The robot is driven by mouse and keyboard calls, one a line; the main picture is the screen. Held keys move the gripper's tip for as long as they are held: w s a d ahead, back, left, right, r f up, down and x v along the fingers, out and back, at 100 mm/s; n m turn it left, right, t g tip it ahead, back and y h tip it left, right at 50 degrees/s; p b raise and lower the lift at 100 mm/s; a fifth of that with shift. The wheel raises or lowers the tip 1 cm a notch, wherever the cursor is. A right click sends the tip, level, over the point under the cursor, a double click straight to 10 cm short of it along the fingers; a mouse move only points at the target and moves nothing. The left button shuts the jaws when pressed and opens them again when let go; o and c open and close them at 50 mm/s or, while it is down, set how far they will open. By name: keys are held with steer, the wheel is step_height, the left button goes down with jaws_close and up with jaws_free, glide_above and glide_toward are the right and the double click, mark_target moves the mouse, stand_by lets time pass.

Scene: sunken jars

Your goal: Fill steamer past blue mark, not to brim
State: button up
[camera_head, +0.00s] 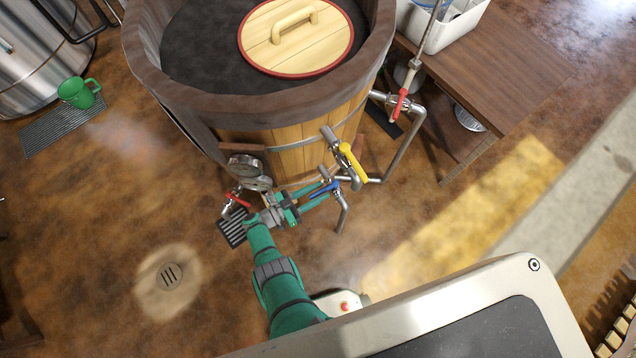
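The steamer, a large round wooden tub (290,151) with a dark rim, stands at the top centre. A round pale lid (278,50) with a red edge sits over part of its dark top; I make out no water level or blue mark. On the tub's front are a blue valve handle (326,188), a yellow valve handle (352,162) and a red valve handle (238,200). My gripper (318,194) is at the blue handle, its green fingers apart on either side of it. Contact with the handle cannot be told.
Two round gauges (245,167) sit close left of my gripper. Another red valve (399,105) is on the pipe at right. A wooden table (500,65) stands right, a green mug (78,92) left. A floor drain (169,276) lies lower left; floor around it is clear.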

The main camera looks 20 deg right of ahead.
steer(key=s+a, duration=0.1)
steer(key=a, duration=0.6)
steer(key=shift+s+a, duration=0.25)
steer(key=shift+s, duration=0.05)
steer(key=shift+w, duration=0.1)
stand_by(0.4)
